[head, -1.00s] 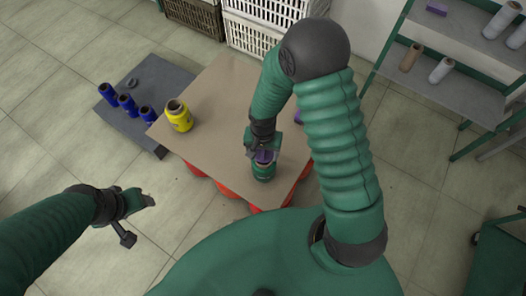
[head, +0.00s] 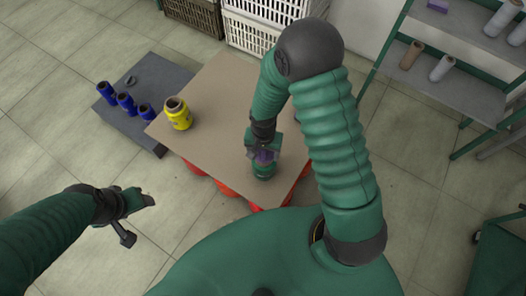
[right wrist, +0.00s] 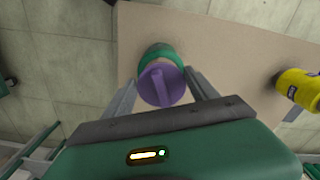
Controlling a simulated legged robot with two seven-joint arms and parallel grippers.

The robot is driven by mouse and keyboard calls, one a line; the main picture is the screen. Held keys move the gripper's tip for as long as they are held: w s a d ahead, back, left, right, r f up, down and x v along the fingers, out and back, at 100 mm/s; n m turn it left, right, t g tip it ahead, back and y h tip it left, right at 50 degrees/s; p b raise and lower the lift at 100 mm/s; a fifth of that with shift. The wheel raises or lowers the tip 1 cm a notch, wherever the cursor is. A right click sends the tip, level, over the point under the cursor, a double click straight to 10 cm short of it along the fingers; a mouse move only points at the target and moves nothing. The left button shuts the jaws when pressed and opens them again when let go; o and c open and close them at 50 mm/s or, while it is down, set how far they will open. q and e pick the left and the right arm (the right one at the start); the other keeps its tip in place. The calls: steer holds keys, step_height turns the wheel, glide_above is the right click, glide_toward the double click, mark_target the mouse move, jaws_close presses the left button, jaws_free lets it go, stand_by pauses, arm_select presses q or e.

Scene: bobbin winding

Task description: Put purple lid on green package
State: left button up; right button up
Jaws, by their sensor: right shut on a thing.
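The purple lid (right wrist: 163,86) is between the fingers of my right gripper (right wrist: 162,92), which is shut on it. In the wrist view the lid covers the top of the green package (right wrist: 158,51). In the head view the purple lid (head: 264,156) sits right above the green package (head: 264,172), under my right gripper (head: 262,150). The package stands near the front edge of the brown table. I cannot tell whether the lid is fully seated. My left gripper (head: 140,200) is off to the left over the floor, away from these things; its opening is unclear.
A yellow container (head: 178,114) stands on the brown table top (head: 215,95). Several blue containers (head: 126,103) stand on a grey surface (head: 160,77) at left. Shelves (head: 465,75) with spools are at right, crates (head: 250,33) at the back. The table's middle is clear.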

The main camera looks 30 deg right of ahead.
steer(key=shift+f+b, duration=0.65)
steer(key=shift+f, duration=0.45)
steer(key=o, duration=1.4)
step_height(320, 180, up, 17)
steer(key=p, duration=0.3)
steer(key=shift+f, duration=0.1)
steer(key=shift+d, duration=0.1)
